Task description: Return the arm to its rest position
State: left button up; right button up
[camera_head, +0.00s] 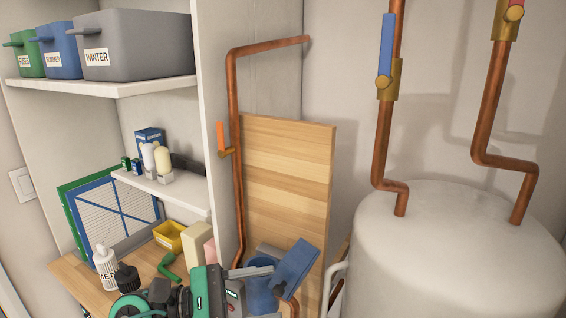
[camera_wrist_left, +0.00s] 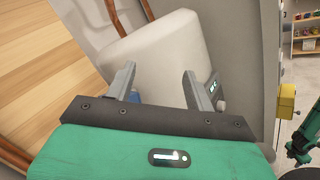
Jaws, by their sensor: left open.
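My left gripper (camera_head: 262,260) is at the bottom centre of the head view, in front of the wooden board. Its two grey fingers stand apart in the left wrist view (camera_wrist_left: 158,80), and nothing shows between them except the pale tank behind. A blue item (camera_head: 294,264) shows just right of the gripper in the head view, with a blue container below it. I cannot tell whether the gripper touches either.
A white tank (camera_head: 455,250) with copper pipes fills the right side. A wooden board (camera_head: 290,170) leans behind the gripper, beside a copper pipe (camera_head: 235,150). A wooden counter (camera_head: 75,270) at lower left holds a white bottle (camera_head: 105,268) and a yellow bin (camera_head: 169,237). Labelled bins (camera_head: 137,45) stand on the shelf above.

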pick_arm(q)
jog(key=w+a+r+n+t+y, duration=0.1)
jog(key=w+a+n+t+y, duration=0.3)
jog(key=n+t, duration=0.75)
jog(key=w+a+n+t+y, duration=0.1)
jog(key=a+n+t+y, duration=0.4)
jog(key=n, duration=1.2)
jog(key=s+a+f+n+g+y, duration=0.1)
jog(key=a+f+n+y, duration=0.45)
jog(key=f+n, duration=0.3)
jog(key=a+f+n+g+y, duration=0.1)
jog(key=a+f+n+y, duration=0.5)
jog(key=n, duration=0.4)
jog(key=s+d+f+n+g+h, duration=0.1)
jog(key=s+f+n+g+h, duration=0.1)
jog(key=s+f+n+g, duration=1.45)
jog(key=s+f+m+t, duration=0.1)
jog(key=s+f+m, duration=0.2)
jog(key=f, duration=1.5)
jog(key=s+f+m, duration=0.4)
jog(key=f, duration=1.4)
jog(key=s+a+f+g, duration=0.1)
jog(key=s+a+f, duration=0.2)
jog(key=s+f, duration=1.5)
jog(key=shift+f, duration=0.35)
